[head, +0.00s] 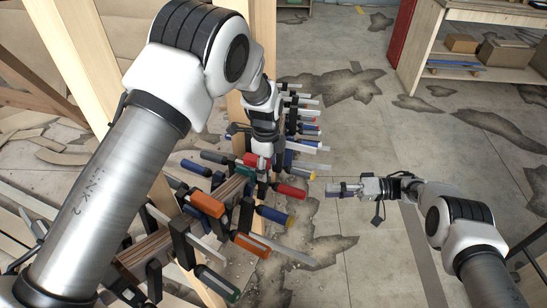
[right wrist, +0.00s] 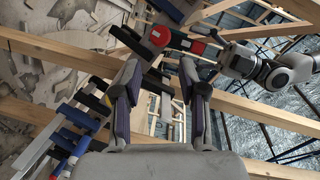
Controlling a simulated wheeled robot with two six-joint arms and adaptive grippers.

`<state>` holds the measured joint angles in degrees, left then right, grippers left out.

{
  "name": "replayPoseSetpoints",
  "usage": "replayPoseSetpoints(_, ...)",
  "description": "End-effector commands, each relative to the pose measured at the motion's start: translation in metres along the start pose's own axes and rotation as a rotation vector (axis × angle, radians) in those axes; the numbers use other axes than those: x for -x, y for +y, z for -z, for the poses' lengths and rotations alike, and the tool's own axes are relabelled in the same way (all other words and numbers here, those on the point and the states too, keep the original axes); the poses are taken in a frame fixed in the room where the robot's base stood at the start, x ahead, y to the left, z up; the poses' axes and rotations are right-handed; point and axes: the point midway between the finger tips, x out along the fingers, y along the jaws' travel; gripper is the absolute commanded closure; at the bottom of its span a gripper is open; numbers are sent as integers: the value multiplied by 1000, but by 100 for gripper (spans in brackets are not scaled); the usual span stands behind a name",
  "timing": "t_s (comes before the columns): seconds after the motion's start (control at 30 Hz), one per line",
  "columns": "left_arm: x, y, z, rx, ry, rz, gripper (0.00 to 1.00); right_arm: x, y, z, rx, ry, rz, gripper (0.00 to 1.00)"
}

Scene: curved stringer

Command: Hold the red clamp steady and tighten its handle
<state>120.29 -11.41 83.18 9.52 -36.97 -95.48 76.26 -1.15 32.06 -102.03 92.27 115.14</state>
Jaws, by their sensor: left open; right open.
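The red clamp shows in the head view as a red handle (head: 290,190) pointing right, among the clamps on the curved wooden stringer (head: 140,250). In the right wrist view the handle's red round end (right wrist: 159,36) faces the camera, beyond my fingertips. My left gripper (head: 263,155) is open and points down at the stringer beside the clamp's body; my arm hides part of this area. My right gripper (head: 331,189) is open and points left toward the handle, with a gap between. Its two fingers (right wrist: 160,85) stand apart in the right wrist view, with nothing between them.
Several clamps with orange, blue and green handles crowd the stringer, one orange handle (head: 206,203) in front. Wooden posts (head: 265,45) stand behind my left arm. A workbench with boxes (head: 505,52) stands at the back right. The cracked floor (head: 370,130) to the right is mostly clear.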

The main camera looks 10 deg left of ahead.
Motion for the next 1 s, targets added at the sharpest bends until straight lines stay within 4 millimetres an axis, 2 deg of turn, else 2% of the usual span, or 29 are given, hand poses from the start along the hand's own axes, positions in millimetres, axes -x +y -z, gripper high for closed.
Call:
replayPoseSetpoints(0.13,-12,0,0,0,0,-1,42,0,0,0,0,1,0,58)
replayPoseSetpoints(0.33,-12,0,0,0,0,0,42,0,0,0,1,1,0,58)
replayPoseSetpoints(0.37,-12,0,0,0,0,0,45,0,0,0,1,1,0,58)
replayPoseSetpoints(0.5,-12,0,0,1,0,0,95,0,0,0,1,2,-1,58)
replayPoseSetpoints(0.53,-12,0,0,0,0,0,100,0,0,0,1,2,-1,58)
replayPoseSetpoints(0.63,-12,0,0,0,0,0,100,0,0,0,1,2,-1,58)
replayPoseSetpoints(0.67,-12,0,0,0,0,0,100,0,0,0,1,2,-1,48)
replayPoseSetpoints(0.8,-12,0,0,0,0,-1,100,0,0,0,67,2,-1,45)
replayPoseSetpoints(0.87,-12,0,0,0,0,-1,100,0,0,0,154,2,-1,45)
replayPoseSetpoints(1.0,-12,0,0,0,0,-1,100,0,0,2,498,10,-5,45)
